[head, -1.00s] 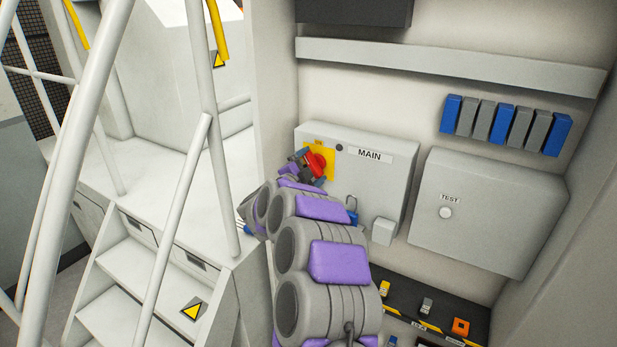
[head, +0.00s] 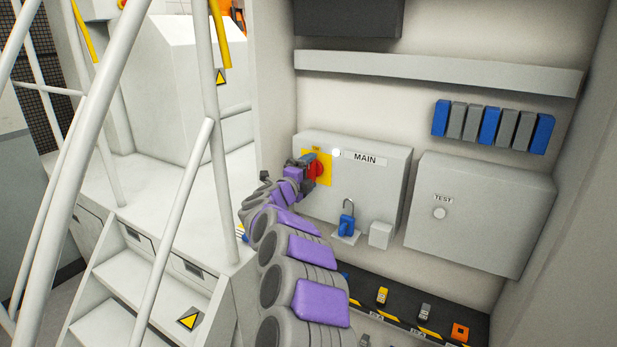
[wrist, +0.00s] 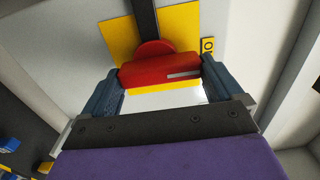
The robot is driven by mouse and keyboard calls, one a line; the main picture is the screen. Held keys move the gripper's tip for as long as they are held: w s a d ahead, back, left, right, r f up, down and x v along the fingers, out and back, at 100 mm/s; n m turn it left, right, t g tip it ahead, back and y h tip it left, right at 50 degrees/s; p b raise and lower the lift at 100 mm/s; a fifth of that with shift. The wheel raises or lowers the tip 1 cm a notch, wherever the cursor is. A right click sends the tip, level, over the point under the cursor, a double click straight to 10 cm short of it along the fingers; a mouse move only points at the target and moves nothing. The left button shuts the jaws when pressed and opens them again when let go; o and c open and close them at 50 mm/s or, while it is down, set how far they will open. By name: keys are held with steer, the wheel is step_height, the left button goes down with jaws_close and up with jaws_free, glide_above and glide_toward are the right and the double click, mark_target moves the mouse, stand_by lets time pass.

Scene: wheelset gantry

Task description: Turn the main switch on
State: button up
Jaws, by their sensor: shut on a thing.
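The main switch is a red rotary handle (head: 316,170) on a yellow plate (head: 322,160), on the grey box marked MAIN (head: 390,175). In the wrist view the red handle (wrist: 160,70) sits between the two blue-grey fingers of my gripper (wrist: 162,85), which are shut on its sides. In the head view my gripper (head: 308,172) is at the switch and partly covers it. A small round lamp (head: 336,153) beside the MAIN label shows bright white.
A blue padlock (head: 346,224) and a small grey block (head: 380,235) are low on the MAIN box. The TEST box (head: 480,215) stands to the right. A shelf with small coloured items (head: 382,297) lies below. White stair rails (head: 185,190) are at the left.

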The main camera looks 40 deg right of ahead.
steer(key=shift+s+d+f, duration=0.1)
steer(key=shift+f, duration=0.1)
steer(key=o, duration=1.1)
steer(key=shift+o, duration=0.2)
steer(key=p+v, duration=0.2)
steer(key=v, duration=1.5)
steer(key=shift+a+p, duration=0.25)
steer(key=shift+p, duration=0.1)
